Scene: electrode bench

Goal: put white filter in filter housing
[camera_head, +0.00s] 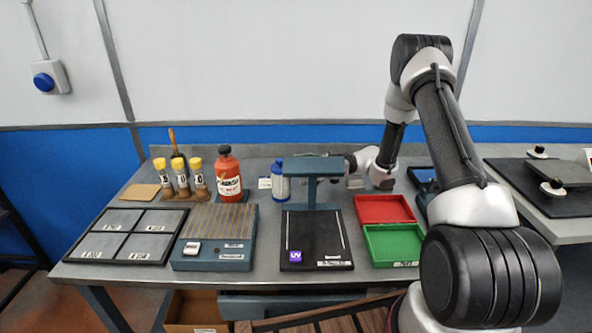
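My arm reaches over the right side of the bench, and my gripper (350,163) points left behind the right end of a blue-grey stand (312,172). Its fingers are small and partly hidden, so I cannot tell whether they are open or hold anything. I cannot pick out a white filter for sure. A small pale piece (265,183) lies left of a blue bottle-like container (280,182), and another small light piece (355,184) lies below my gripper. No thing in view is clearly marked as the filter housing.
A red tray (384,209) and green tray (393,245) lie right of a black UV board (316,240). A ribbed unit (222,222), grey four-panel tray (103,245), yellow-capped vials (180,175) and orange bottle (228,175) stand left. A second table (575,228) is at right.

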